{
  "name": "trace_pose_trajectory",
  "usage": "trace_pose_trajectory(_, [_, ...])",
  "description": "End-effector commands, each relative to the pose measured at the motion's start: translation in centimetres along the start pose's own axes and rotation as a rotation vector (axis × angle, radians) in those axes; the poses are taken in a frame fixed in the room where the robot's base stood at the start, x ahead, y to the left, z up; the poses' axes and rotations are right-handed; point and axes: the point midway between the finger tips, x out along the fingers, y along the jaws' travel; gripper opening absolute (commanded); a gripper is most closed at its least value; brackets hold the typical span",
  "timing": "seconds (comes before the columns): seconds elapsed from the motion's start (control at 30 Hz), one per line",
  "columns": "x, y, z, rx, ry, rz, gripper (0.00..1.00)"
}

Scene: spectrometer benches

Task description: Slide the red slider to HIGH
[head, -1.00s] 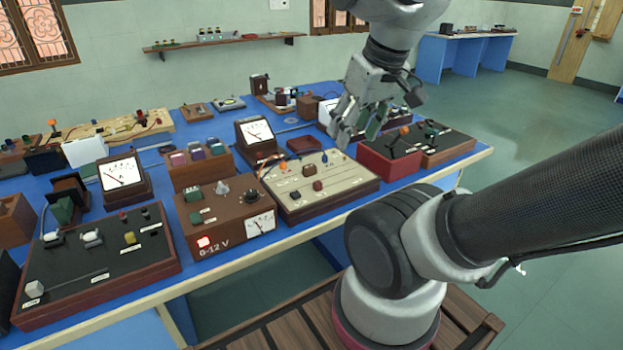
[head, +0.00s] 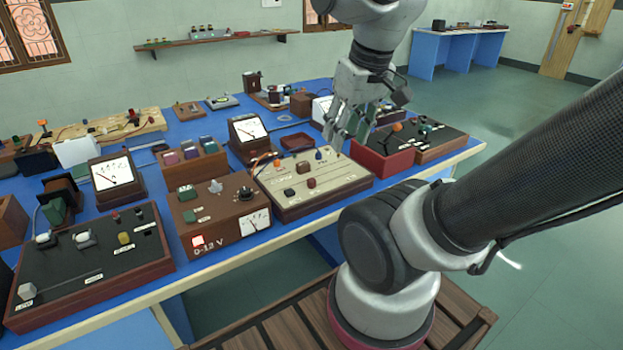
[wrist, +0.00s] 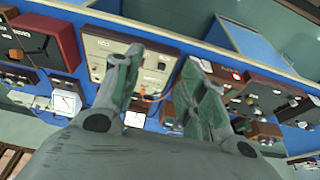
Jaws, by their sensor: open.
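A beige panel (head: 340,184) in a wooden case lies on the blue bench, with knobs, line slots and small labels. A small dark red knob (head: 311,183), which looks like the red slider, is near its middle. A black knob (head: 289,192) and a brown block (head: 303,168) are close by. The label HIGH is too small to read. My gripper (head: 335,138) is open and empty, above the back right of the panel and apart from the knobs. In the wrist view its two fingers (wrist: 163,58) are spread, with the panel (wrist: 100,42) beyond, partly hidden by a finger.
A brown 0-12 V box (head: 222,222) stands left of the panel. A red box (head: 380,160) stands close on its right. A black-topped slider board (head: 100,265) is at the front left. Meters and small boxes crowd the bench behind; open floor is at right.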

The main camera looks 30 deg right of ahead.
Motion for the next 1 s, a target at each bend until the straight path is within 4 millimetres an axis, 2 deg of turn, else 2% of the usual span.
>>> trace_pose_trajectory(0.17, [4.2,0.8,-1.6,0.031,-0.197,0.007,0.41])
trace_pose_trajectory(0.3, [8.5,1.5,-3.9,0.043,-0.313,0.007,0.41])
trace_pose_trajectory(0.5, [15.2,2.7,-7.2,0.04,-0.402,0.001,0.41])
trace_pose_trajectory(0.6, [17.7,3.1,-8.8,0.03,-0.404,-0.001,0.41])
trace_pose_trajectory(0.67, [18.8,3.2,-10.0,0.019,-0.386,-0.002,0.41])
trace_pose_trajectory(0.7, [19.0,3.3,-11.4,0.007,-0.349,-0.001,0.41])
trace_pose_trajectory(0.77, [19.1,3.4,-12.6,-0.006,-0.307,0.0,0.41])
trace_pose_trajectory(0.87, [20.0,3.5,-12.5,-0.019,-0.296,-0.001,0.41])
trace_pose_trajectory(1.0, [22.2,3.4,-11.7,-0.019,-0.3,-0.001,0.41])
